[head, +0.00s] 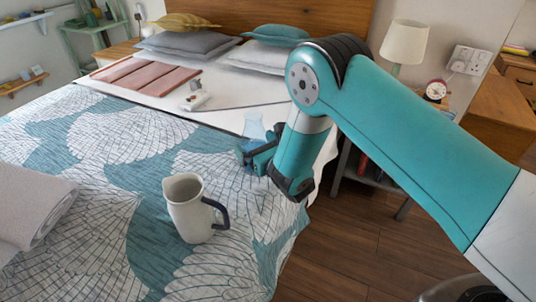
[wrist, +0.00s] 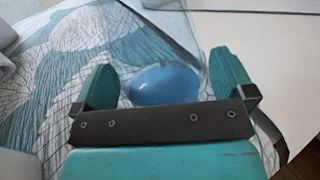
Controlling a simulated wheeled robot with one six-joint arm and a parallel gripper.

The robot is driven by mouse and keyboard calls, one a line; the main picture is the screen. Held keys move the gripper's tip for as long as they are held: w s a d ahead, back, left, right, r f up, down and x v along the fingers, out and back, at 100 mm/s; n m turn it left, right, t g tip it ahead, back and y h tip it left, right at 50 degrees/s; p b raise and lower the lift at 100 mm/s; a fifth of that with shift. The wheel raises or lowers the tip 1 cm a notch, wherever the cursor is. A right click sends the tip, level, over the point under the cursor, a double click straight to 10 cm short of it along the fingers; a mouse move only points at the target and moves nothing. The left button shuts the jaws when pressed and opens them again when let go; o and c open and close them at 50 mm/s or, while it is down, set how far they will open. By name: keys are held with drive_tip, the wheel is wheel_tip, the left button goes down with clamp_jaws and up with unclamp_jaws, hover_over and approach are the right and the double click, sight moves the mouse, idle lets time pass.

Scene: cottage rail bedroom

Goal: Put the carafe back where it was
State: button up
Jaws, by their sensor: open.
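A clear glass carafe with blue in its lower part (head: 254,127) stands on the bed near its right edge, partly hidden behind my gripper (head: 255,152) in the head view. In the wrist view the blue part of the carafe (wrist: 165,82) shows between the two teal fingers of my gripper (wrist: 166,72). The fingers are open, one on each side, with visible gaps to the blue. The carafe's base is hidden by the gripper body. Whether anything touches it I cannot tell.
A grey-white jug with a dark handle (head: 190,208) stands on the patterned bedspread (head: 110,195), nearer the camera. A rolled towel (head: 30,208) lies at the left. Small white items (head: 195,98) lie farther back. A nightstand with a lamp (head: 404,45) and a red clock (head: 436,90) is at the right.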

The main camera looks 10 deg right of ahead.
drive_tip(key=b+v, duration=0.2)
drive_tip(key=v, duration=0.1)
drive_tip(key=b+v, duration=0.2)
drive_tip(key=v, duration=0.2)
drive_tip(key=b+v, duration=0.2)
drive_tip(key=v, duration=0.1)
drive_tip(key=shift+s+d+f+b, duration=0.1)
drive_tip(key=shift+s+f+b, duration=0.15)
drive_tip(key=shift+f+b, duration=0.15)
drive_tip(key=s+d+r+m+g+h, duration=0.1)
drive_tip(key=s+d+r+m+g, duration=0.1)
drive_tip(key=s+r+m+g, duration=0.3)
drive_tip(key=s+d+r+m+g+h, duration=0.1)
drive_tip(key=s+r+m+g, duration=0.4)
drive_tip(key=s+m, duration=0.7)
drive_tip(key=s+d+r+m+g+h, duration=0.2)
drive_tip(key=s+r+m+g, duration=0.3)
drive_tip(key=m, duration=1.2)
drive_tip(key=s+d, duration=0.1)
drive_tip(key=s, duration=0.3)
drive_tip(key=shift+m+g+b, duration=0.3)
drive_tip(key=shift+g+b, duration=0.1)
wheel_tip(320, 180, up, 19)
drive_tip(key=p, duration=1.8)
drive_tip(key=shift+f, duration=0.2)
